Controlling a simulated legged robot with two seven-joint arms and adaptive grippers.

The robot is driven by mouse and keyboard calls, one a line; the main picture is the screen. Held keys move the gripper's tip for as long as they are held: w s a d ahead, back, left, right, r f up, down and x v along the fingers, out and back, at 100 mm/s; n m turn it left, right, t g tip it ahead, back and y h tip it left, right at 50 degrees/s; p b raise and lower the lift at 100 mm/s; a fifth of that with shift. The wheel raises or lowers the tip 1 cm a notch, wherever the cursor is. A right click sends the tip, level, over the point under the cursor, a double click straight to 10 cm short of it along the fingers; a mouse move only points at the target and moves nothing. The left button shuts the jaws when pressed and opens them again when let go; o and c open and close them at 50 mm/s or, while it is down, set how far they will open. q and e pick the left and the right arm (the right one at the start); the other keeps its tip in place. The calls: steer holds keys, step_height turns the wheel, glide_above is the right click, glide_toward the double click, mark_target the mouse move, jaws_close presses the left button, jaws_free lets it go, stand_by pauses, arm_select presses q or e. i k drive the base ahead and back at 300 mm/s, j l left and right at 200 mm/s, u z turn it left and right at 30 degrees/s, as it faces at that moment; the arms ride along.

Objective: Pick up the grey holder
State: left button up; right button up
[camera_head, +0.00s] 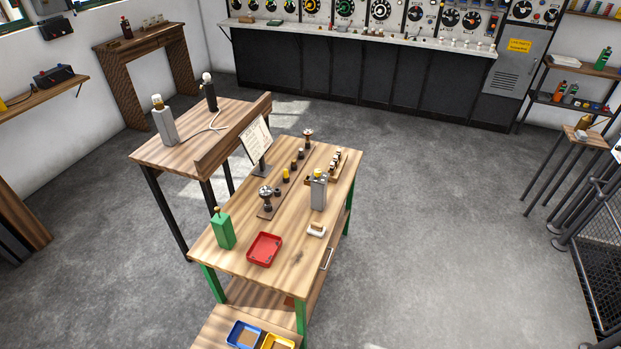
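A grey, upright box-shaped holder (318,194) with a yellow top stands on the right side of the wooden table (222,257). A similar grey block (165,126) with a pale bulb-like top stands on the higher wooden table behind left, with a wire by it. I cannot tell for sure which of the two is the grey holder. Neither of my grippers shows in the head view.
A green bottle-like block (223,230), a red tray (265,249) and a small white block (316,230) stand near the grey one. A sign (257,141) and wooden racks are behind. Blue (243,335) and yellow trays sit lower in front.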

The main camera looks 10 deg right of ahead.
mark_target(318, 185)
steer(key=i+l+u, duration=0.1)
steer(key=u, duration=0.3)
steer(key=l+u, duration=0.35)
steer(key=i+l+u, duration=0.1)
steer(key=u, duration=0.3)
